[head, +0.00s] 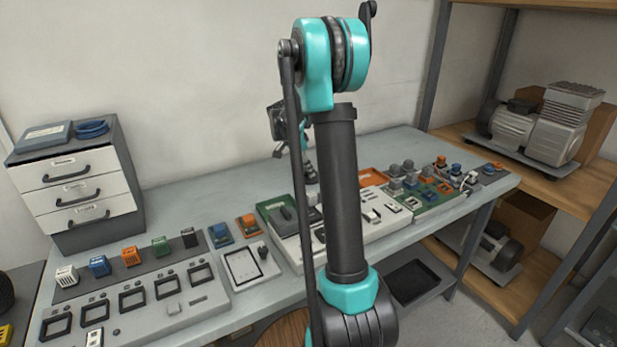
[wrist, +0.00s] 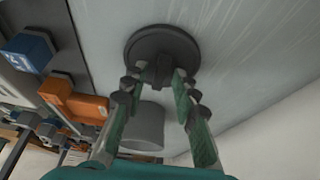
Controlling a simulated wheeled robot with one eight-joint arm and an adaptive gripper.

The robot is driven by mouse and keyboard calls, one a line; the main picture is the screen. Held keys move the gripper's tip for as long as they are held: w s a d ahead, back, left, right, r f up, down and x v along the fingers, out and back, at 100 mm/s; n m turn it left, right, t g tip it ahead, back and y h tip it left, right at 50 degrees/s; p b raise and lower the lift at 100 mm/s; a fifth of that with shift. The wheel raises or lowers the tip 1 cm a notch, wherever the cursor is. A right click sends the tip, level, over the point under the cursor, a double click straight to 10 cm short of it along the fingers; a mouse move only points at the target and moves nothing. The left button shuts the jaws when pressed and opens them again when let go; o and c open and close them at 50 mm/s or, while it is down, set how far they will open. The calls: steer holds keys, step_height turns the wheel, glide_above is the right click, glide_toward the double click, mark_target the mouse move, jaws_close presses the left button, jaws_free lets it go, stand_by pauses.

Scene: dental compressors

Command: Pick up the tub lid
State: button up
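The tub lid (wrist: 162,45) is a dark grey round disc with a small raised grip on top. In the wrist view it lies on the pale grey bench top. My gripper (wrist: 157,80) is open, with one green-padded finger on each side of the lid's grip. Gaps show between the fingertips and the grip. A grey cylinder (wrist: 145,125), perhaps the tub, shows between the fingers, lower in the picture. In the head view my own arm hides most of the gripper, and I cannot make out the lid there.
In the wrist view a blue block (wrist: 28,50) and an orange block (wrist: 72,103) stand to the left. The bench (head: 185,200) carries a drawer unit (head: 78,185) at left and several trays of parts. A shelf with a compressor (head: 545,125) stands at right.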

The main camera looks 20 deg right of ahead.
jaws_close()
steer(key=shift+r, duration=0.1)
step_height(320, 180, up, 20)
stand_by(0.6)
